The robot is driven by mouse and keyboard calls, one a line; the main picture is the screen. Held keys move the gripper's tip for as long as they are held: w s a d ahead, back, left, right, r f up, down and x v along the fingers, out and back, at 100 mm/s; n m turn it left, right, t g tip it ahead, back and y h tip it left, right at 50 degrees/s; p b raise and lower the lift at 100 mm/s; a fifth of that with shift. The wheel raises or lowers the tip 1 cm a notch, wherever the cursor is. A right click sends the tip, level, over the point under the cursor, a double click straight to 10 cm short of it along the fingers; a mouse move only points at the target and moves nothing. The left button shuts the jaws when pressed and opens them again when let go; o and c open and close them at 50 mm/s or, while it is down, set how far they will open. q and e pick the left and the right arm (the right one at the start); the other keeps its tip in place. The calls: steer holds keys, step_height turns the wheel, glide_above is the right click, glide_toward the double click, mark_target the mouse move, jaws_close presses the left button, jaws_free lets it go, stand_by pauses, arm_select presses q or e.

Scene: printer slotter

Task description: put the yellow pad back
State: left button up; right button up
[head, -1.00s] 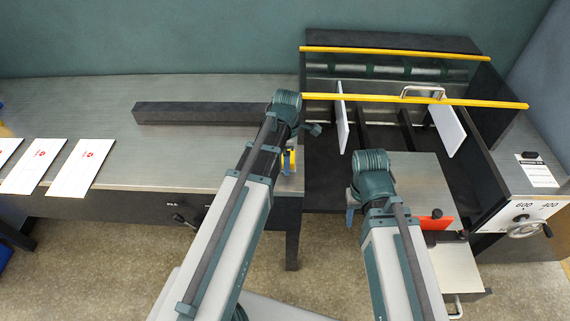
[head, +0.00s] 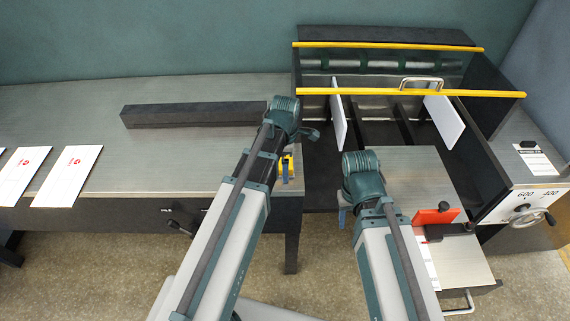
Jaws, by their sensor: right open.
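A small yellow piece (head: 288,164), which may be the yellow pad, shows at the right end of the long metal table, close beside my left arm. A blue-grey part overlaps it, and I cannot tell whether it is held or stands free. My left gripper is mostly hidden behind its own arm, so its jaws cannot be made out. My right gripper (head: 343,207) is open, and only a bit of blue-grey finger shows left of its arm, by the near left corner of the machine's metal plate (head: 405,180).
A red-orange block (head: 436,215) stands at the plate's front right. Yellow bars (head: 410,93) cross the machine above two white upright plates (head: 444,120). A dark beam (head: 190,115) and white printed sheets (head: 67,176) lie on the table (head: 150,160), with bare surface between them.

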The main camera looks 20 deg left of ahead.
arm_select(q)
steer(key=shift+r, duration=0.15)
step_height(320, 180, up, 12)
steer(key=p, duration=1.2)
steer(key=s+m, duration=0.8)
steer(key=m, duration=1.3)
steer(key=s+d+m+y, duration=0.1)
steer(key=s+d+m, duration=0.3)
steer(key=d, duration=0.6)
steer(key=shift+s+d, duration=0.2)
steer(key=shift+s, duration=0.95)
